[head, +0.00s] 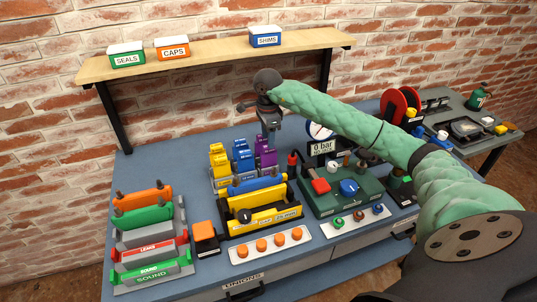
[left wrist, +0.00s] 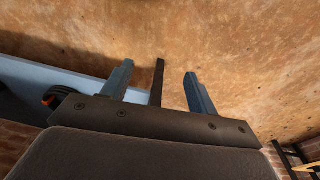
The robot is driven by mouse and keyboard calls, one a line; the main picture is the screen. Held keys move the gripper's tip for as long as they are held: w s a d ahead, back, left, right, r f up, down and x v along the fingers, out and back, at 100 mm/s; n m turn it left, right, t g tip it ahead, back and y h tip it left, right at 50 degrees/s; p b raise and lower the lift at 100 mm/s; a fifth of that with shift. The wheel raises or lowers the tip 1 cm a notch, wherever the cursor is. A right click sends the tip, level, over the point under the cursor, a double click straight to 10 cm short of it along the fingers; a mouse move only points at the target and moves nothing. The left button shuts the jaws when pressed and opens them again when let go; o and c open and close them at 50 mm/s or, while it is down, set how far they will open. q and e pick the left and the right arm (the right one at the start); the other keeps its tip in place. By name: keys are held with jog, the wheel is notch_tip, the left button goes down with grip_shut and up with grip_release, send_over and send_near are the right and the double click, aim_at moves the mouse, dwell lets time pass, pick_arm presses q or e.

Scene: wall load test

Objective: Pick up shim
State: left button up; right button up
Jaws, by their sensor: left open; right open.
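A box labelled SHIMS (head: 265,39), blue with a white lid, stands on the wooden shelf, right of its middle. No loose shim can be made out; whether any is inside the box is hidden. My right gripper (head: 267,118) is in the head view below the shelf and above the back of the workbench. It is open, points down, and is apart from the box. My left gripper (left wrist: 158,70) shows only in the left wrist view, open and with nothing between its fingers, facing a mottled brown surface. The left arm is not in the head view.
The shelf (head: 190,62) also holds boxes labelled SEALS (head: 127,55) and CAPS (head: 173,49). A dark bracket (head: 112,125) supports the shelf's left end.

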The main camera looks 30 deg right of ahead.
aim_at(269, 152)
jog(key=shift+s+a+f+p, duration=0.3)
jog(key=shift+s+f+p, duration=0.05)
jog(key=shift+f, duration=0.2)
jog(key=shift+w+d+f, duration=0.2)
jog(key=shift+f, duration=0.3)
pick_arm(q)
jog(key=s+a+f+p, duration=0.1)
jog(key=f, duration=0.4)
jog(key=s+a+f+p, duration=0.1)
jog(key=s+f+p, duration=0.1)
jog(key=f, duration=0.4)
jog(key=shift+a+f+t, duration=0.25)
jog(key=shift+a+t, duration=0.05)
jog(key=shift+a, duration=0.05)
pick_arm(e)
notch_tip(269, 152, down, 5)
jog(key=shift+s+r, duration=0.1)
grip_shut()
